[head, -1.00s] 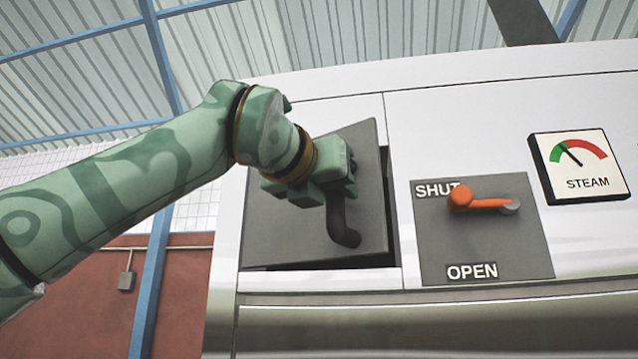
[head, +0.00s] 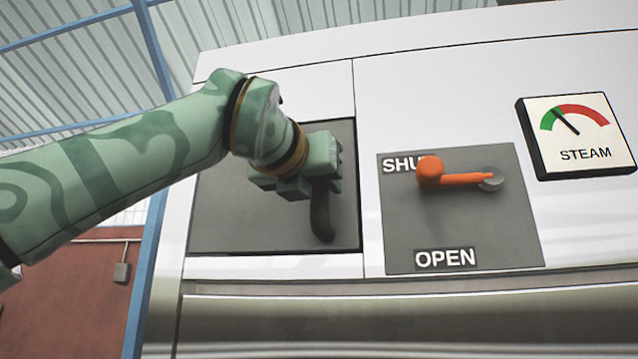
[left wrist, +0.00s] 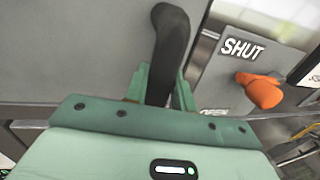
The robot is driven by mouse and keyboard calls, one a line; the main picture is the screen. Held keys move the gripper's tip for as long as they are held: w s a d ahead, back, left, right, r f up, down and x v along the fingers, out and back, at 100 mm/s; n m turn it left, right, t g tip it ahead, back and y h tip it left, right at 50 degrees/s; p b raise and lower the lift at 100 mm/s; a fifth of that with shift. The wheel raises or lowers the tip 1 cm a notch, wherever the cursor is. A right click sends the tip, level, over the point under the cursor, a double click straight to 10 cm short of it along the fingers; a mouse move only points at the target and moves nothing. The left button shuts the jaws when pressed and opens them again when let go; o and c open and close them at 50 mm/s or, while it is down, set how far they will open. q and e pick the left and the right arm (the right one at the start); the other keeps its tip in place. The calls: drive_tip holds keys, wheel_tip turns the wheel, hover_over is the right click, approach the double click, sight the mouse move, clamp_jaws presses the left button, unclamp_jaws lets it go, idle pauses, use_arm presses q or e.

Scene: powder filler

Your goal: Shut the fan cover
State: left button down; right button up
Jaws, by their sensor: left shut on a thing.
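The fan cover (head: 235,217) is a dark grey square panel set in the white machine front, and it looks flush or nearly flush with its frame. A black curved handle (head: 321,215) stands on its right side. My left gripper (head: 322,170) is shut on the upper part of this handle, and the arm hides part of the cover. In the left wrist view the handle (left wrist: 168,50) rises between the green fingers (left wrist: 163,88), with the grey cover (left wrist: 75,55) behind it. My right gripper is not in view.
Right of the cover is a grey plate (head: 455,225) marked SHUT and OPEN, with an orange lever (head: 455,178) lying across near SHUT. Further right is a STEAM gauge (head: 577,135). A ledge (head: 420,283) runs below the cover.

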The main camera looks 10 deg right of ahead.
use_arm(q)
drive_tip(key=c, duration=1.5)
unclamp_jaws()
drive_tip(key=o, duration=0.3)
drive_tip(key=shift+w, duration=0.15)
drive_tip(key=shift+w+d+f, duration=0.1)
drive_tip(key=shift+w+d, duration=0.1)
drive_tip(key=shift+d, duration=0.05)
drive_tip(key=b+v, duration=0.1)
drive_tip(key=v, duration=0.1)
drive_tip(key=b+v, duration=0.3)
drive_tip(key=v, duration=0.1)
drive_tip(key=shift+a+f, duration=0.15)
drive_tip(key=shift+f, duration=0.15)
drive_tip(key=b+v, duration=0.4)
drive_tip(key=v, duration=0.6)
drive_tip(key=shift+r, duration=0.3)
